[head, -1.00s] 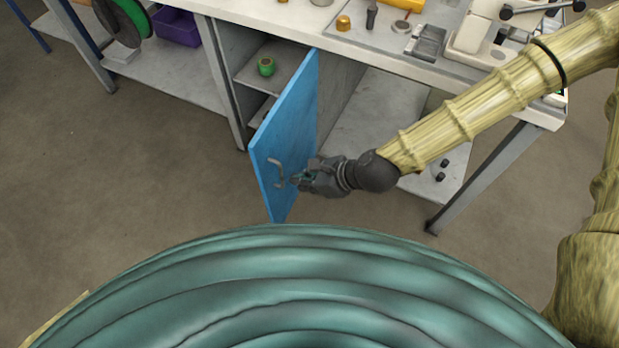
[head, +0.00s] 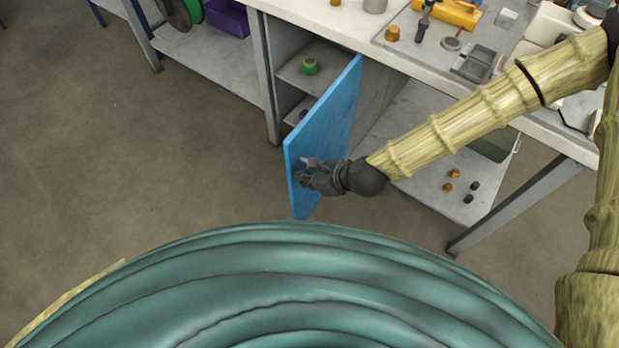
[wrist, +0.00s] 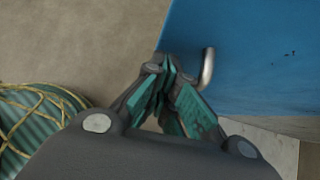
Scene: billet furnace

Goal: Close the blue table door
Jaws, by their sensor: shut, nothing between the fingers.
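The blue door (head: 330,122) of the table stands swung open in the head view, and the cabinet interior shows behind it. In the wrist view the door (wrist: 262,62) fills the upper right, with its metal handle (wrist: 208,68) just right of my fingertips. My gripper (head: 303,175) is at the front edge of the door, in front of the handle (head: 312,162), which it partly hides. In the wrist view the fingers of my gripper (wrist: 168,70) are shut and empty beside the handle. I cannot tell whether they touch the door.
The worktable (head: 300,22) carries a yellow item (head: 460,14) and several small tools. A green roll (head: 310,66) sits on the cabinet's upper shelf. The lower shelf (head: 425,190) at the right holds several small parts. The floor (head: 150,190) left of the door is clear.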

